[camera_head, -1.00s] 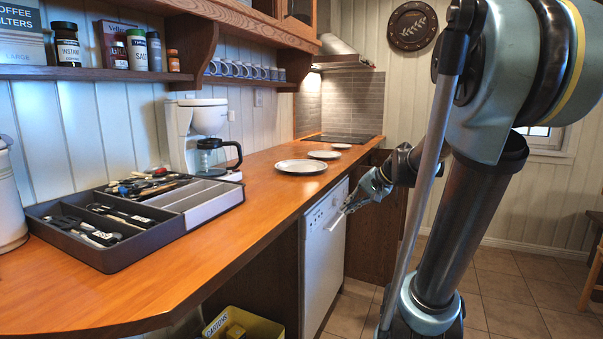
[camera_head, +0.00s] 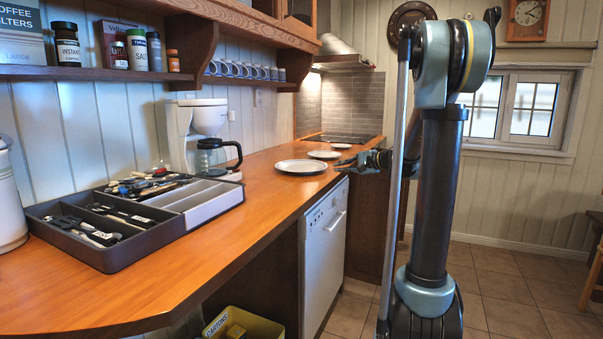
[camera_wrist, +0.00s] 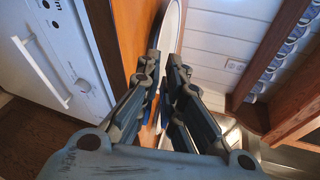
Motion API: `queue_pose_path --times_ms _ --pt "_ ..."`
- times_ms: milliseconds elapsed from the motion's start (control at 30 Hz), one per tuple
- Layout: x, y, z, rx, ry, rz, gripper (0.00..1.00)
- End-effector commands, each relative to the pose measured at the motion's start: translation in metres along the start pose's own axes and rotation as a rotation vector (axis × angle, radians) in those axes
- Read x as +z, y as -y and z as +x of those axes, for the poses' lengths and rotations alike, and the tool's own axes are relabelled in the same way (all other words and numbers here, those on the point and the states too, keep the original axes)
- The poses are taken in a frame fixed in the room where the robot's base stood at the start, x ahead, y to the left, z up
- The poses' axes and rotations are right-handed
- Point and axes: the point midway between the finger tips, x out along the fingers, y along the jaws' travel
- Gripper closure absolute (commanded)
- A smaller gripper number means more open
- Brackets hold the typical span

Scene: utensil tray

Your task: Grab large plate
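Three pale round plates lie in a row on the wooden counter in the head view. The nearest and largest-looking is the large plate (camera_head: 301,167); the smaller plates (camera_head: 324,155) and (camera_head: 341,146) lie behind it. My gripper (camera_head: 340,163) is just right of the large plate, near the counter's front edge and about plate height. In the wrist view, the fingers of my gripper (camera_wrist: 165,58) are apart with a gap between them. The large plate (camera_wrist: 170,32) shows beyond and between the fingertips. I cannot tell whether its rim is between them.
The counter (camera_head: 235,215) has free room in front of the plates. A coffee maker (camera_head: 205,138) and a utensil tray (camera_head: 120,262) stand to the left. A white dishwasher (camera_head: 324,250) is below the counter, and a dark cooktop (camera_head: 340,138) lies behind.

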Motion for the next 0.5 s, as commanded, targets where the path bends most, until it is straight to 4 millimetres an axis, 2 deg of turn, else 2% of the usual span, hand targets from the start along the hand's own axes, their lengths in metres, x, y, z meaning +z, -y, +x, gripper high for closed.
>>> queue_pose_path --times_ms 33,300,500 --pt "0.001 0.000 0.011 0.001 0.004 -0.002 0.93" --pt "0.000 0.000 0.059 0.001 0.002 -0.002 0.93" --pt "0.001 0.000 0.087 0.002 0.002 -0.001 0.93"
